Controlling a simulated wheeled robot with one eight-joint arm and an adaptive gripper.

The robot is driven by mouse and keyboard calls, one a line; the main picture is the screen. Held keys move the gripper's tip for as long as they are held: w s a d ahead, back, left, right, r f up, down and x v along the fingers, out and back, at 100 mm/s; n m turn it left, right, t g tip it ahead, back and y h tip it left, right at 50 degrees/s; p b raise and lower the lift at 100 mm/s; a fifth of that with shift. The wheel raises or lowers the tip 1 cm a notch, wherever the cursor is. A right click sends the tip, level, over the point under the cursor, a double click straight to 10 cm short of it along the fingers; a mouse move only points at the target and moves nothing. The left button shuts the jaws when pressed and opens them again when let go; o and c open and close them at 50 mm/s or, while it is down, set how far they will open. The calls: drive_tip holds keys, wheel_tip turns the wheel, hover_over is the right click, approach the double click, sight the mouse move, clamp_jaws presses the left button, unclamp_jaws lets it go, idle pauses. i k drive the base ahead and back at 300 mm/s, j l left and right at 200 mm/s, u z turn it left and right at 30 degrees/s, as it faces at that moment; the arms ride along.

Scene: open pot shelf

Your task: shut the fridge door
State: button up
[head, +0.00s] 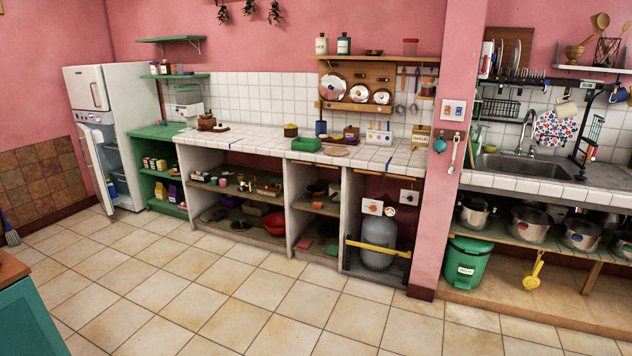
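The white fridge (135,110) stands at the far left, against the pink wall. Its lower door (98,165) is open and swung outward to the left, so it shows nearly edge-on. The lit inside (113,160) shows through the gap, with shelves and some blue items low down. The small upper door (86,88) looks shut. I cannot make out my gripper in this view, and nothing of it shows near the fridge.
A green shelf unit (150,132) stands against the fridge's right side, followed by a long tiled counter (262,140). A teal-sided cabinet (45,320) with a wooden top fills the lower left corner. A blue broom (10,232) leans at the left edge. The tiled floor (190,280) between is clear.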

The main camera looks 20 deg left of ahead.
sight(88, 138)
drive_tip(key=i+j+u, duration=0.35)
drive_tip(key=j, duration=0.2)
drive_tip(key=i+j+u, duration=0.35)
drive_tip(key=i+j, duration=0.15)
drive_tip(key=i+j+u, duration=0.35)
drive_tip(key=i, duration=0.15)
drive_tip(key=i+j+u, duration=0.15)
drive_tip(key=i+u, duration=0.15)
drive_tip(key=i, duration=0.25)
drive_tip(key=i+u, duration=0.15)
drive_tip(key=i, duration=0.35)
drive_tip(key=i+u, duration=0.2)
drive_tip(key=i, duration=0.3)
drive_tip(key=i+l+u, duration=0.15)
drive_tip(key=i, duration=0.4)
drive_tip(key=i+l+u, duration=0.2)
drive_tip(key=i, duration=0.3)
drive_tip(key=i+l+u, duration=0.15)
drive_tip(key=i, duration=0.3)
drive_tip(key=i+j+u, duration=0.15)
drive_tip(key=i, duration=0.9)
drive_tip(key=i+j+u, duration=0.15)
drive_tip(key=i, duration=0.9)
drive_tip(key=i+j+z, duration=0.15)
drive_tip(key=i+z, duration=0.2)
drive_tip(key=i, duration=0.15)
drive_tip(key=i+j+z, duration=0.35)
drive_tip(key=i, duration=0.15)
drive_tip(key=i+u, duration=0.3)
drive_tip(key=i, duration=1.05)
